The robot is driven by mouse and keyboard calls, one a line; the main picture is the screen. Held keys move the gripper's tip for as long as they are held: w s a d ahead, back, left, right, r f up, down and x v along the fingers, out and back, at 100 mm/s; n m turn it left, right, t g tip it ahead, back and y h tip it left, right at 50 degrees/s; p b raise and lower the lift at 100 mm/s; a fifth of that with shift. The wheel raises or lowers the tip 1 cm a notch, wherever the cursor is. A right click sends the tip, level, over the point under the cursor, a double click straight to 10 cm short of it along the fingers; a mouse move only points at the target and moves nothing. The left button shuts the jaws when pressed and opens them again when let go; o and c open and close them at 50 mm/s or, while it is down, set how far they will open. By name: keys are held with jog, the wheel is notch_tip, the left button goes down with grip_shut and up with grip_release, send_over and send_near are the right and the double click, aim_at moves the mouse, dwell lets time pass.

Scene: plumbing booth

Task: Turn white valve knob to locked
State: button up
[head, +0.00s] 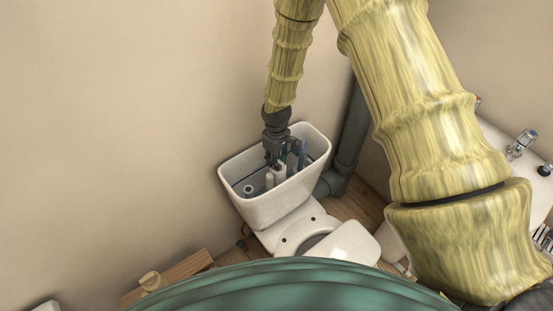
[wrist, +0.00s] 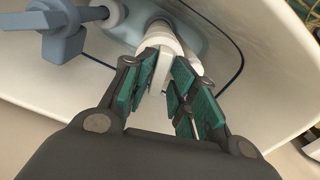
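The white valve knob (wrist: 160,76) shows in the wrist view as a flat white grip on a round white body at the top of the picture. My gripper (wrist: 164,68) has its green-padded fingers on either side of this grip, with the tips close to it. The fingers stand apart; whether either pad touches the knob is hard to tell. In the head view my gripper (head: 273,164) points down into the open white toilet cistern (head: 270,209). There the knob cannot be made out clearly beside the fingers.
A blue-grey valve part (wrist: 62,38) with a rod sits left of the knob in the wrist view. The cistern walls enclose the gripper closely. A dark grey pipe (head: 350,135) stands right of the cistern, and the toilet bowl (head: 318,235) is in front.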

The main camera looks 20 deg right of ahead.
jog(key=shift+d, duration=0.1)
dwell(0.3)
jog(key=shift+w+r, duration=0.1)
jog(key=shift+r, duration=0.4)
notch_tip(320, 180, up, 11)
jog(key=shift+f, duration=0.15)
dwell(0.5)
